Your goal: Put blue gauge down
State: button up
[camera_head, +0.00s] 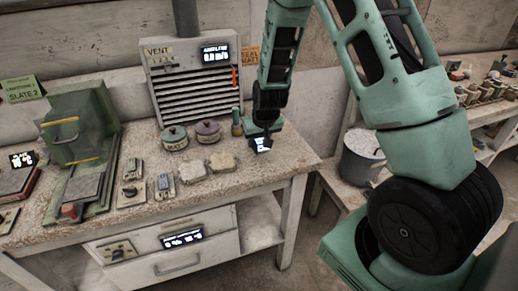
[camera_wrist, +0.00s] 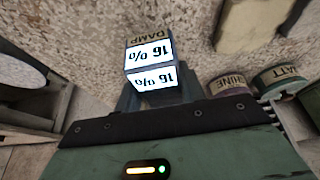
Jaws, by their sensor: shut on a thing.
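The blue gauge (camera_wrist: 150,67) has a lit face reading 16 % and a DAMP label, upside down in the wrist view. It also shows in the head view (camera_head: 262,145), low at the right end of the workbench (camera_head: 285,165). My gripper (camera_head: 264,125) points down and is shut on the gauge. In the wrist view my gripper (camera_wrist: 154,92) has a finger on each side of it. I cannot tell whether the gauge's base touches the bench top; my gripper hides part of its body.
Two lidded pots, one green (camera_head: 174,138) and one purple (camera_head: 207,131), stand left of my gripper, with pale stone pieces (camera_head: 221,161) in front. The vent box (camera_head: 190,80) stands behind. A bucket (camera_head: 362,155) stands beyond the bench's right edge. Bare bench top lies right of the stones.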

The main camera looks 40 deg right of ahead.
jog(key=shift+f, duration=1.9)
jog(key=shift+f, duration=0.2)
jog(key=o, duration=0.9)
jog(key=shift+r, duration=0.2)
